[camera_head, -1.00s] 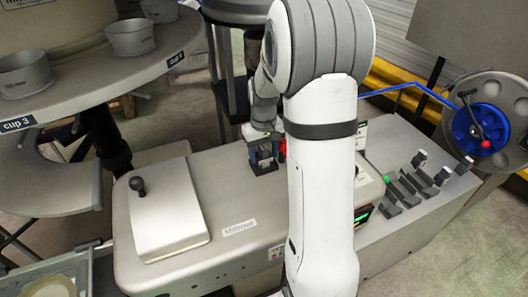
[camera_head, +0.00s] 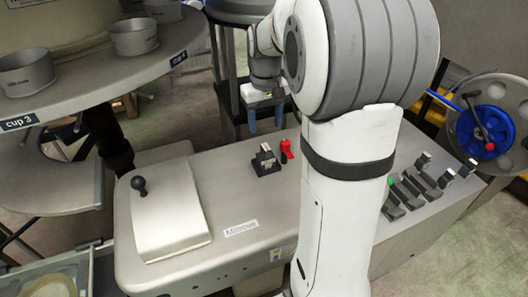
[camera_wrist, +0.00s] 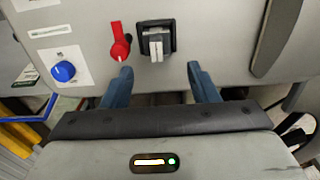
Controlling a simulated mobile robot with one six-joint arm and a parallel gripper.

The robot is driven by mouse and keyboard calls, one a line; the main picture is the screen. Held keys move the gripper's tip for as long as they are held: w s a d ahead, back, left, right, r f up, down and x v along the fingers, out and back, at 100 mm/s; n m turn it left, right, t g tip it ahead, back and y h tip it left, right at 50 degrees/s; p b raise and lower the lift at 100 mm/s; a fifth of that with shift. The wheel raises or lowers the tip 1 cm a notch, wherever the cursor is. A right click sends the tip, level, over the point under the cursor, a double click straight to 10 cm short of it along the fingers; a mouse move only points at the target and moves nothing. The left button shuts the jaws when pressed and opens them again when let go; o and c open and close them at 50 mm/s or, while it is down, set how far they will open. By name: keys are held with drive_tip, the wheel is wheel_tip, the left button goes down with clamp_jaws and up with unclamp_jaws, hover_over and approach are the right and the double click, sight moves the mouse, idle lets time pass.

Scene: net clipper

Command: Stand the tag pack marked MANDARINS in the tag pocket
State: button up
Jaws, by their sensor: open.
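A dark square pocket (camera_head: 262,168) is set in the top of the grey machine, left of a red lever. A pale grey block (camera_head: 265,150), which looks like a tag pack, stands upright in it. In the wrist view the pocket (camera_wrist: 172,35) and block (camera_wrist: 155,50) lie ahead of the fingertips. I cannot read any MANDARINS marking on the block. My gripper (camera_head: 266,118) is open and empty, with its blue fingers above and beyond the block, clear of it. In the wrist view my gripper (camera_wrist: 160,72) shows both fingers apart with nothing between them.
The red lever (camera_head: 286,150) is close beside the pocket. Several dark holders (camera_head: 408,190), some with pale-topped pieces, stand on the right. A raised cover (camera_head: 175,215) with a black knob is on the left. A blue reel (camera_head: 482,130) is at far right.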

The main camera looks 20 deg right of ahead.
drive_tip(key=s+a+t, duration=0.1)
drive_tip(key=s+a, duration=0.2)
drive_tip(key=s, duration=0.3)
drive_tip(key=s+a+t, duration=0.1)
drive_tip(key=s+a, duration=0.2)
drive_tip(key=s, duration=0.4)
drive_tip(key=s+a+f, duration=0.1)
drive_tip(key=s+a, duration=0.2)
drive_tip(key=s, duration=0.4)
drive_tip(key=shift+a+t, duration=0.25)
drive_tip(key=shift+t, duration=0.15)
drive_tip(key=shift+s+f, duration=0.1)
